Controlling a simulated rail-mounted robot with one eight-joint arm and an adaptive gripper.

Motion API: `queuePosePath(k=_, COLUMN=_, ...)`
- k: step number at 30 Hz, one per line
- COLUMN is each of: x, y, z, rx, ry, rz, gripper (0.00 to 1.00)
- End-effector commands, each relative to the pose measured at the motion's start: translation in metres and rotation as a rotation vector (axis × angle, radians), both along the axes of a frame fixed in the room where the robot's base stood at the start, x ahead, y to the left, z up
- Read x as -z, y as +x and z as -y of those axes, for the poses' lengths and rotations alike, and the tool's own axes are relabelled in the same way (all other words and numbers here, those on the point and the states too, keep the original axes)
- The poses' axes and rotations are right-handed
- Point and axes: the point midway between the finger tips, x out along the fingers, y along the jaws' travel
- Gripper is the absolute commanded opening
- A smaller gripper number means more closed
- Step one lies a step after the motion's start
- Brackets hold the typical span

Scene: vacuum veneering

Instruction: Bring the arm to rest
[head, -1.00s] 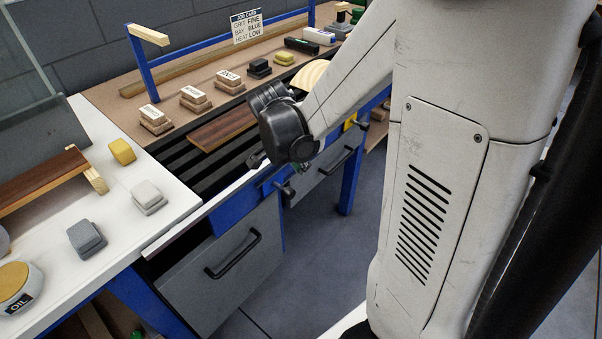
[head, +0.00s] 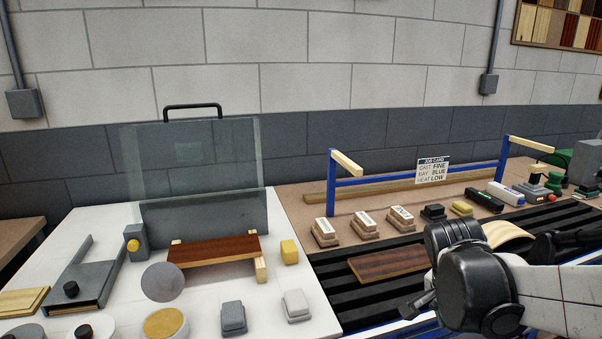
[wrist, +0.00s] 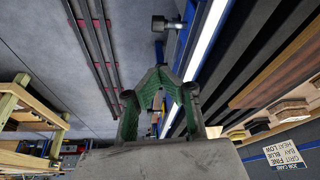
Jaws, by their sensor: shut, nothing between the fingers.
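My gripper (wrist: 161,76) has its green-padded fingers closed together and empty in the wrist view. In the head view my dark wrist shows at the lower right, in front of the slatted bench, and hides part of it. The fingers are not clear there. My forearm runs off to the right edge.
A white table (head: 210,318) at the left carries a glass screen (head: 195,160), a veneered board (head: 215,250) and several blocks. The wrist view shows a wooden rack (wrist: 28,105) at left.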

Motion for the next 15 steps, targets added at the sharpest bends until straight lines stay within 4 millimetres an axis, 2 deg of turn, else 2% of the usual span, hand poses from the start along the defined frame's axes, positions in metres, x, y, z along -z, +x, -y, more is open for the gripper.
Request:
queuePosePath(k=6, x=-0.026, y=-0.025, z=-0.032, rx=-0.292, ry=-0.007, rz=0.045, gripper=0.0)
queuePosePath(k=15, x=-0.051, y=-0.06, z=-0.071, rx=-0.674, ry=-0.061, rz=0.129, gripper=0.0)
